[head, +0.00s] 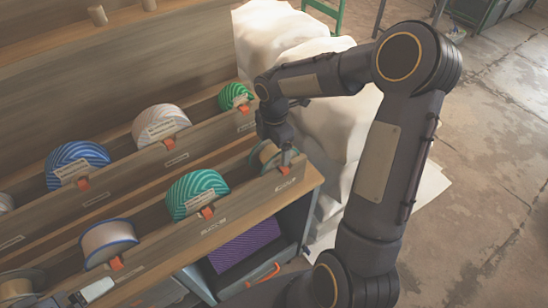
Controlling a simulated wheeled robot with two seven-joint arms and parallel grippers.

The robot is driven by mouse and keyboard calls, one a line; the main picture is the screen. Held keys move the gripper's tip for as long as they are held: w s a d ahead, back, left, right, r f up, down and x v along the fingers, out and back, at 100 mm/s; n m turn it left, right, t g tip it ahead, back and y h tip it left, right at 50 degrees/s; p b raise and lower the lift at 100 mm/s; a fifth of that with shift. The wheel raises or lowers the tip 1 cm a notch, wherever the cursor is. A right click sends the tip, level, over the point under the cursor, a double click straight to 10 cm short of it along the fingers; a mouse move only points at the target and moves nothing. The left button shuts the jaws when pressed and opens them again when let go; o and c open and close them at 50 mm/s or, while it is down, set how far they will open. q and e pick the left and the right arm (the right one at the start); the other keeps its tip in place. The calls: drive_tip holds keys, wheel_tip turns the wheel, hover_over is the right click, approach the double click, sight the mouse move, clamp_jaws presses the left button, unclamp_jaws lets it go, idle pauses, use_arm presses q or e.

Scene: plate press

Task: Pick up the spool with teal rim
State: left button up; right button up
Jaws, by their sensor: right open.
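A spool with a teal rim (258,158) and a pale beige winding stands at the right end of the front trough of the wooden rack. My right gripper (287,157) is open and points down at this spool's right side. The gripper and wrist hide part of the spool, and I cannot tell whether the fingers touch it. My left gripper is not in view.
A green-striped spool (196,192) and a white spool with a blue rim (107,240) stand in the same trough. The back trough holds blue (76,160), white (160,124) and green (233,95) spools. Orange clips line the rails. White wrapped bulk (285,38) stands behind my right arm.

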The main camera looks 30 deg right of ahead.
drive_tip(key=c, duration=1.8)
drive_tip(key=shift+r, duration=0.1)
drive_tip(key=shift+r, duration=0.1)
